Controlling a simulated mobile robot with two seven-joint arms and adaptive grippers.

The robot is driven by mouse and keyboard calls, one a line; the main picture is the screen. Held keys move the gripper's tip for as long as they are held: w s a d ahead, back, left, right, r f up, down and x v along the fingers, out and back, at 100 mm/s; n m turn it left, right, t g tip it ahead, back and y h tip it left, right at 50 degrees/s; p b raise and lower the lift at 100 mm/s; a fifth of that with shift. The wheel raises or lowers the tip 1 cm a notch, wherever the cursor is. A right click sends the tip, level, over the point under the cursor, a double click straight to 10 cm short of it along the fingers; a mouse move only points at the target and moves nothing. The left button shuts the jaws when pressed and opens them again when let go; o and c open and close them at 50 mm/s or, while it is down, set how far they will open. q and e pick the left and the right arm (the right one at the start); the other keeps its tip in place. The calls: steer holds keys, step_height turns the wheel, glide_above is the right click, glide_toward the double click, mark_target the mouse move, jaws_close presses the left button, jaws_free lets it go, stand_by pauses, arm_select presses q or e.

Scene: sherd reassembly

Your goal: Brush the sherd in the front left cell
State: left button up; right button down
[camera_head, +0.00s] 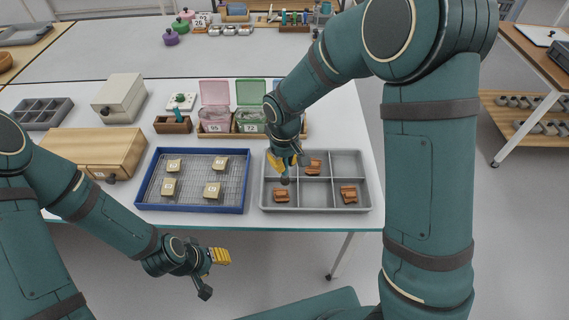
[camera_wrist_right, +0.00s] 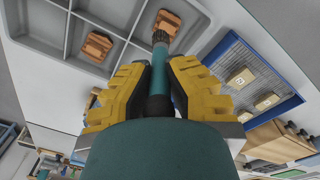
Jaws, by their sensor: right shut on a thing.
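The grey tray (camera_head: 316,208) has six cells. A brown-orange sherd (camera_head: 281,196) lies in its front left cell; it also shows at the top of the right wrist view (camera_wrist_right: 168,20). My right gripper (camera_head: 287,161) is above the left cells, shut on a brush with a teal handle (camera_wrist_right: 159,80). The dark brush head (camera_wrist_right: 160,37) points down at the near edge of this sherd; I cannot tell whether they touch. My left gripper (camera_head: 215,273) is open and empty, off the table's front edge.
Other sherds lie in the back middle cell (camera_head: 313,167) and front right cell (camera_head: 349,194). A blue-rimmed rack (camera_head: 190,209) with several labelled beige blocks stands left of the tray. Pink (camera_head: 215,115) and green (camera_head: 250,117) open boxes stand behind. The right table edge is close.

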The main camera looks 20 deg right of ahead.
steer(key=shift+r, duration=0.65)
steer(key=shift+w+a+r+p, duration=0.1)
steer(key=shift+a+r+p, duration=0.1)
steer(key=shift+r+p, duration=0.6)
steer(key=shift+d+r, duration=0.1)
steer(key=shift+r, duration=0.15)
